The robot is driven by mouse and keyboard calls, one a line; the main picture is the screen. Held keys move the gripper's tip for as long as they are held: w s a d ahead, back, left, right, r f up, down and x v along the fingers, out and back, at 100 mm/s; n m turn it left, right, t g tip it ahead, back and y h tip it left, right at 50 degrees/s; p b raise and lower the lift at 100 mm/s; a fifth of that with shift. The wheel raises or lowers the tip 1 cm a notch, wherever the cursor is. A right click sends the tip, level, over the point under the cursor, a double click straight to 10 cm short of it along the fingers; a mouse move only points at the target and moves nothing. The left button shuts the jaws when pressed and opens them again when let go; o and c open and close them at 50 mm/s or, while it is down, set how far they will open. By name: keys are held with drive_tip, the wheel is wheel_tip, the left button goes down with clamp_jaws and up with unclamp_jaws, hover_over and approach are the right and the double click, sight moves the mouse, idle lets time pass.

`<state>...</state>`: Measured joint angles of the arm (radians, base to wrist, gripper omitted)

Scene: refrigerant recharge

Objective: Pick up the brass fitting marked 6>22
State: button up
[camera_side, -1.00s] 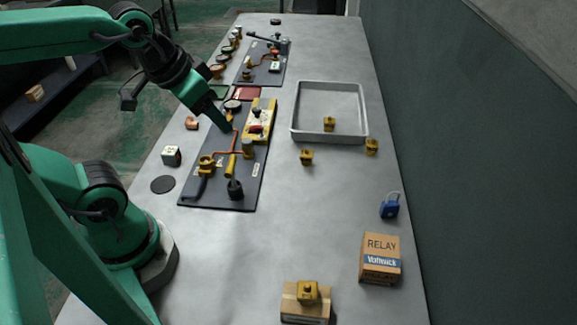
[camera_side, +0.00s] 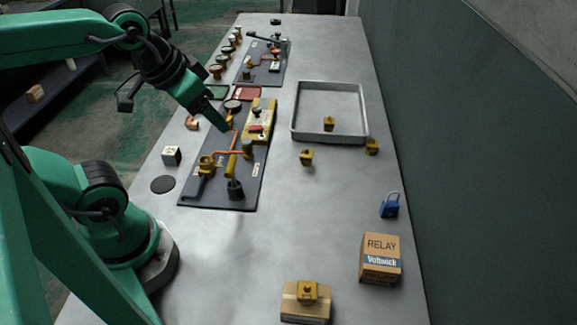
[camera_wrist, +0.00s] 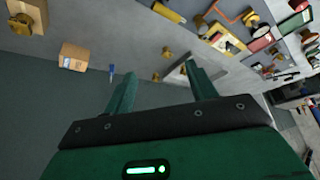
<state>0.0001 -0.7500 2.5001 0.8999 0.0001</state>
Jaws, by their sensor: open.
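Several small brass-yellow fittings show in the side view; no marking on them is legible, so I cannot tell which is 6>22. One fitting (camera_side: 329,123) is in the grey tray (camera_side: 350,137). Another fitting (camera_side: 371,146) stands at the tray's near right corner, and another fitting (camera_side: 306,157) is in front of its near left side. One more fitting (camera_side: 307,291) sits on a cardboard box (camera_side: 303,311) at the front; it also shows in the wrist view (camera_wrist: 20,22). My gripper (camera_side: 222,126) is open and empty, above the dark board, away from these fittings.
A dark board (camera_side: 228,193) with copper pipe, valves and a yellow gauge block lies below my gripper. A RELAY box (camera_side: 380,260) and a blue padlock (camera_side: 389,205) stand at right, near the wall.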

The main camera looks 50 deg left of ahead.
drive_tip(key=shift+w, duration=0.15)
drive_tip(key=n+g, duration=0.5)
drive_tip(key=n, duration=0.3)
hover_over(307, 153)
drive_tip(key=f, duration=1.5)
drive_tip(key=shift+a+f, duration=0.1)
drive_tip(key=shift+a, duration=0.15)
drive_tip(key=shift+w+f+g, duration=0.2)
drive_tip(key=shift+f+g, duration=0.1)
drive_tip(key=shift+f, duration=4.15)
